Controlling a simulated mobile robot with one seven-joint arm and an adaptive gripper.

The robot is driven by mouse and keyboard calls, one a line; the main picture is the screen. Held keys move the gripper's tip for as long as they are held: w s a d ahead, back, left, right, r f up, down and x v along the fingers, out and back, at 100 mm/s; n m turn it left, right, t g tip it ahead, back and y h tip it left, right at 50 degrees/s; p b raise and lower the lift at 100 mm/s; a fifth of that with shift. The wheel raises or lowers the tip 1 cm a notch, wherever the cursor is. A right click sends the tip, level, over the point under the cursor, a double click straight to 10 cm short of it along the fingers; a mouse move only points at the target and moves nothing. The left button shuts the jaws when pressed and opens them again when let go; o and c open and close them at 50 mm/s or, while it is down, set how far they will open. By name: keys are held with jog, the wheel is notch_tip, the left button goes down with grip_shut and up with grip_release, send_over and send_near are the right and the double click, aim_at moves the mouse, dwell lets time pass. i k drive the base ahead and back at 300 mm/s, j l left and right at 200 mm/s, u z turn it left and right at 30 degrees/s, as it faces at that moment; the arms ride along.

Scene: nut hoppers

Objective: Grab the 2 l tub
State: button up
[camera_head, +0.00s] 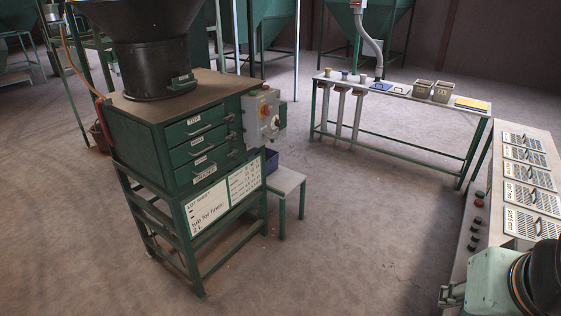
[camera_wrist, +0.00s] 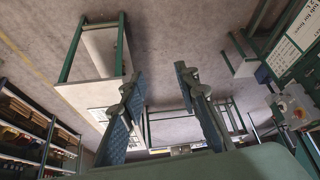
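No tub can be made out in the wrist view.
A green drawer cabinet (camera_head: 160,140) with a sign (camera_head: 210,215) reading "tub for fines: 2 L" stands left. A panel with vented covers (camera_head: 525,160) is at right. Floor between is clear.

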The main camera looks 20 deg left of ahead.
aim_at(443, 91)
jog(key=u, duration=1.75)
jog(key=z, duration=1.85)
jog(key=i+j, duration=0.75)
jog(key=i, duration=0.25)
jog(key=i+j, duration=0.25)
jog(key=i, duration=0.2)
jog(key=i+j, duration=0.2)
jog(key=i, duration=0.3)
jog(key=i+u, duration=0.1)
jog(key=i, duration=1.05)
jog(key=l, duration=0.1)
